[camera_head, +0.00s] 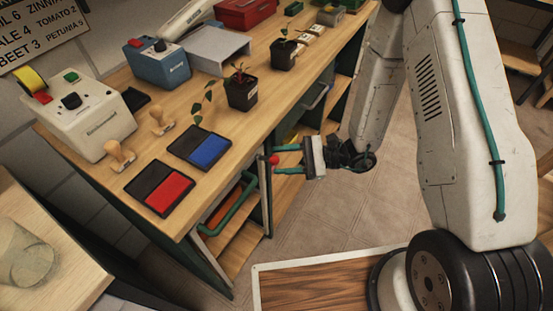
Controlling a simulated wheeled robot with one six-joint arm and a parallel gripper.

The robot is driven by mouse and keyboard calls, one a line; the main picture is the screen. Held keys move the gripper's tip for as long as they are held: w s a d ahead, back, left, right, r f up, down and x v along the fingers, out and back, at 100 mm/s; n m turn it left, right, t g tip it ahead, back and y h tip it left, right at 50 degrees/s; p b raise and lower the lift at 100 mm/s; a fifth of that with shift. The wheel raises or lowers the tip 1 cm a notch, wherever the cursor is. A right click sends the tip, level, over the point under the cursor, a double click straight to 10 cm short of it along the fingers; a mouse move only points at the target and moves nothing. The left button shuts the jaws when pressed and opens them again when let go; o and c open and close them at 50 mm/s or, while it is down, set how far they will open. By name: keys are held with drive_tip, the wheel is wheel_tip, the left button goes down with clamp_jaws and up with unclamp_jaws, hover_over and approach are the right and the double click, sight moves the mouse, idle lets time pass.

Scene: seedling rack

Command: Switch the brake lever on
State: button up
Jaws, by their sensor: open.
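A small red ball knob (273,159), which looks like the end of the brake lever, shows at the front side of the wooden bench (215,118). The lever's shaft and base cannot be made out, so its position is unclear. My gripper (275,161) points left toward the bench front, with its two teal fingers apart. The red knob appears between or just beyond the fingertips, one finger above it and one below. I cannot tell whether the fingers touch it.
A red ink pad (170,193), a blue ink pad (208,150), wooden stamps (119,155) and potted seedlings (241,92) stand on the bench. A white labelled machine (88,122) and a blue one (158,65) stand behind. A teal tube handle (235,207) juts below the bench top. Tiled floor (335,215) lies clear.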

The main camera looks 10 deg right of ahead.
sight(267, 159)
drive_tip(key=shift+w+a, duration=0.1)
drive_tip(key=shift+a, duration=1.25)
